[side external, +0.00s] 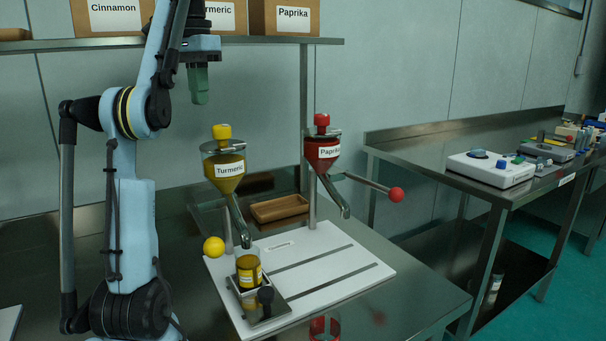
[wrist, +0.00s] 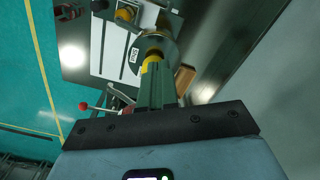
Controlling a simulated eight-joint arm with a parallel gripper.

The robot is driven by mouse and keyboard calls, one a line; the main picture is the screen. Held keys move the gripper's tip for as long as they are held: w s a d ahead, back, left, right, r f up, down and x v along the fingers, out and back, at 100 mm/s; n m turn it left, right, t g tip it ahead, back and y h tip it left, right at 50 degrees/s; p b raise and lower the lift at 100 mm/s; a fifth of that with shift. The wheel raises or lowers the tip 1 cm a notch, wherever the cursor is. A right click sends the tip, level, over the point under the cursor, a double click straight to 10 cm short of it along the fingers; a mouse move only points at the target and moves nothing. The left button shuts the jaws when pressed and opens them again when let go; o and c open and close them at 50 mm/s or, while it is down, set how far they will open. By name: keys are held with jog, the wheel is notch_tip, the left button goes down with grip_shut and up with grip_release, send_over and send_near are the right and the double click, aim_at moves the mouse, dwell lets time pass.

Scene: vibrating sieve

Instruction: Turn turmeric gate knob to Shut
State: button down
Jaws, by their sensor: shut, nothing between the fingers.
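The turmeric hopper (side external: 225,171) is a clear funnel of yellow powder with a spout over the white plate. A yellow knob (side external: 222,132) tops it; a yellow knob (wrist: 151,62) also shows at the fingertips in the wrist view. A yellow ball (side external: 214,250) stands at the plate's left edge, near the spout. My gripper (side external: 200,98) points down above and slightly left of the hopper, shut and empty. Its green fingers (wrist: 155,82) partly hide the hopper in the wrist view.
A paprika hopper (side external: 322,153) with a red ball lever (side external: 397,195) stands at the right. A turmeric jar (side external: 249,271) sits in a holder on the white plate (side external: 345,284). A wooden tray (side external: 279,208) lies behind. A shelf (side external: 270,41) with boxes hangs behind my gripper.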

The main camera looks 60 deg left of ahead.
aim_at(222, 133)
jog(key=shift+w+d+f, duration=0.3)
jog(key=shift+d+f, duration=0.1)
jog(key=shift+f, duration=0.6)
jog(key=shift+w+d+f, duration=0.35)
jog(key=shift+d+f, duration=0.1)
jog(key=shift+f, duration=0.55)
jog(key=shift+w+d+f, duration=0.3)
jog(key=shift+d+f, duration=0.1)
jog(key=shift+f, duration=0.6)
